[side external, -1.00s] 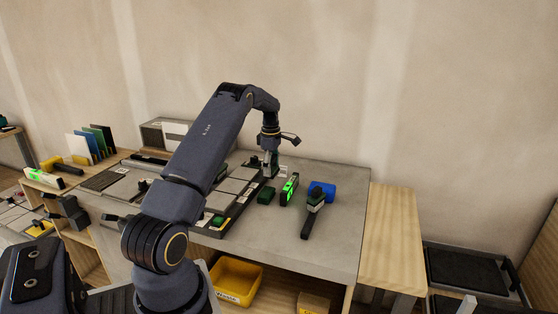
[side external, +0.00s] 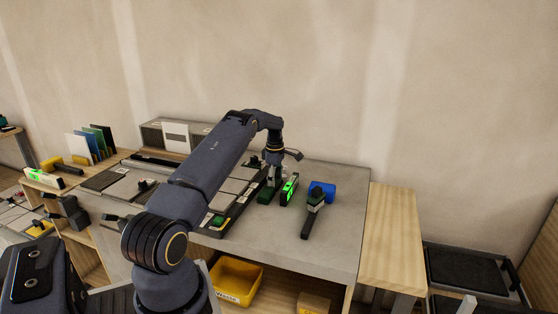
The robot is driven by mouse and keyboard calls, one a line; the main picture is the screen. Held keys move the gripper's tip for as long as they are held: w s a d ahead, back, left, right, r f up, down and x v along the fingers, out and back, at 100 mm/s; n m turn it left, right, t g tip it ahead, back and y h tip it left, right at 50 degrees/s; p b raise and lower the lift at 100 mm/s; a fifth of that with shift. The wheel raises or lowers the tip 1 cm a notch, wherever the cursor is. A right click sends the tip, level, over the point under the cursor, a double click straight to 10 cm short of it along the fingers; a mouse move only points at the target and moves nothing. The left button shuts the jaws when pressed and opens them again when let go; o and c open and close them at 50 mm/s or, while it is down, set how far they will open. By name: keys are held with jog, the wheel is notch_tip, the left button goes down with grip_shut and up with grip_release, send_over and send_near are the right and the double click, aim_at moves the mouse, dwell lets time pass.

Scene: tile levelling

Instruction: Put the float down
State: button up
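My gripper (side external: 272,181) points down at the right side of the worktop, low over a dark green piece (side external: 267,196). This piece looks like the float or its rest; it is too small to tell which. The fingertips meet its upper part, and whether they are closed on it is not clear. The green piece sits at the worktop's surface, just right of the dark-framed tile panel (side external: 231,187).
A lit green level (side external: 289,189) stands close to the right of my gripper. Beyond it are a black-handled tool (side external: 312,212) and a blue block (side external: 329,191). The worktop (side external: 334,241) is clear at the front right. A yellow bin (side external: 236,279) is below.

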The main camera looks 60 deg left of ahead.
jog(key=o, duration=0.4)
jog(key=shift+o, duration=0.2)
jog(key=shift+r, duration=0.1)
jog(key=r, duration=1.2)
jog(key=shift+w+d+r, duration=0.15)
jog(key=shift+d+r, duration=0.05)
jog(key=shift+r, duration=0.05)
jog(key=d+r+m+t, duration=0.2)
jog(key=d+r+m, duration=0.8)
jog(key=d+r, duration=0.8)
jog(key=s+d+r+m+t, duration=0.1)
jog(key=s+d+m, duration=0.35)
jog(key=d, duration=0.75)
jog(key=s+d+f+m+t, duration=0.1)
jog(key=s+d+f+m, duration=0.2)
jog(key=s+d+m, duration=0.3)
jog(key=s+d+f+m+t, duration=0.1)
jog(key=s+d+f+m, duration=0.2)
jog(key=s+d+m, duration=0.3)
jog(key=s+d, duration=0.1)
jog(key=s, duration=0.3)
jog(key=shift+s+t, duration=0.3)
jog(key=shift+s, duration=0.05)
